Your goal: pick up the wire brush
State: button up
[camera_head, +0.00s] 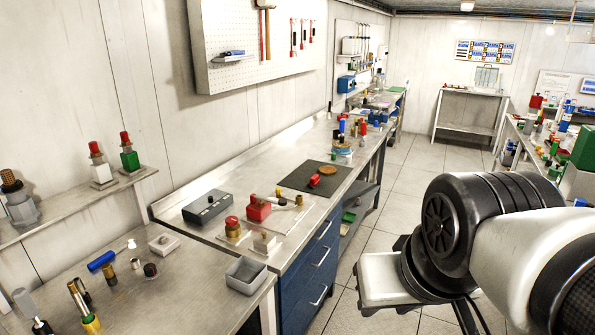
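I cannot single out a wire brush with certainty at this size. A blue-handled tool (102,261) lies on the near metal bench at the left, beside small brass and dark fittings. Another blue item (232,54) rests on a small ledge of the white pegboard. My arm fills the lower right of the head view, with a black joint and a white link. My gripper's fingers do not show, so its state and hold are not visible.
The near bench (180,295) holds an open grey bin (246,275) and several upright tools. The long workbench holds a dark box (207,207), a red-topped part (258,207) and a black mat (300,178). Blue drawers (308,270) are below. The tiled floor (410,165) behind my arm is clear.

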aim_at(314, 181)
jog(key=i+l+u, duration=0.1)
jog(key=u, duration=0.3)
jog(key=i+l+u, duration=0.15)
jog(key=u, duration=0.25)
jog(key=i+l+u, duration=0.15)
jog(key=u, duration=0.3)
jog(key=i+l+u, duration=0.15)
jog(key=l, duration=0.2)
jog(key=l+u, duration=0.15)
jog(key=l, duration=0.2)
jog(key=i+l+u, duration=0.15)
jog(key=l, duration=0.25)
jog(key=i+l+u, duration=0.1)
jog(key=l, duration=0.45)
jog(key=i+l+u, duration=0.15)
jog(key=l, duration=0.45)
jog(key=i+l, duration=0.1)
jog(key=l, duration=0.75)
jog(key=i+l, duration=0.1)
jog(key=l, duration=1.6)
jog(key=i+u, duration=0.05)
jog(key=i, duration=0.05)
